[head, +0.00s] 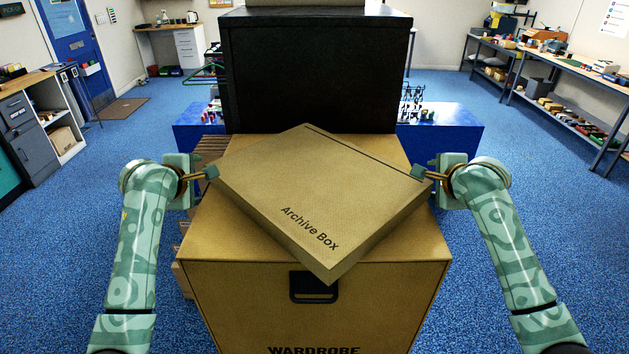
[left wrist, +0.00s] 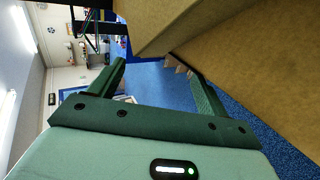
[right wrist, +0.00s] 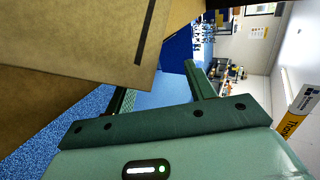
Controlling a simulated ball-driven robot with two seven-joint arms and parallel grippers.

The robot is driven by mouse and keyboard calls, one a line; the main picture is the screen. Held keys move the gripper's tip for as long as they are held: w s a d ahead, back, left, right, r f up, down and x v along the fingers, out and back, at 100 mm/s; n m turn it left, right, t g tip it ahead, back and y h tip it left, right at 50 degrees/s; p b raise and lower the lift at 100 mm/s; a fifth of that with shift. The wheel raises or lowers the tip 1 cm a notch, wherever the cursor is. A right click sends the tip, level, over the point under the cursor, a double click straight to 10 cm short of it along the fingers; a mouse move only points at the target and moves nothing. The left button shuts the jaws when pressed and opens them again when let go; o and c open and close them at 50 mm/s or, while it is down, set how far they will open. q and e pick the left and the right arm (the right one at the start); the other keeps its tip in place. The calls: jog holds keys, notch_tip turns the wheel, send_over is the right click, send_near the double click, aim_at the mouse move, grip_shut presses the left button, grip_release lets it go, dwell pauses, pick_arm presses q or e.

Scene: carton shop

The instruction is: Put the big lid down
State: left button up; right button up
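The big lid (head: 318,200) is a flat brown cardboard piece marked "Archive Box". It lies turned at an angle over the top of the brown wardrobe carton (head: 225,232), its front corner jutting past the carton's front edge. Whether it rests fully on the carton is hard to tell. My left gripper (head: 212,172) is at the lid's left corner; in the left wrist view its fingers (left wrist: 158,72) are spread, with the corner near the gap. My right gripper (head: 424,173) is at the right corner, fingers (right wrist: 158,85) also spread around the corner's end (right wrist: 140,65).
A large black box (head: 315,75) stands right behind the lid. A blue table or bench (head: 452,125) with small items spreads behind it. Shelving benches (head: 560,85) line the right wall.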

jog(key=o, duration=0.5)
jog(key=shift+d+f, duration=0.1)
pick_arm(q)
jog(key=shift+a, duration=0.15)
pick_arm(e)
jog(key=shift+d, duration=0.1)
pick_arm(q)
jog(key=v, duration=1.2)
pick_arm(e)
jog(key=v, duration=1.2)
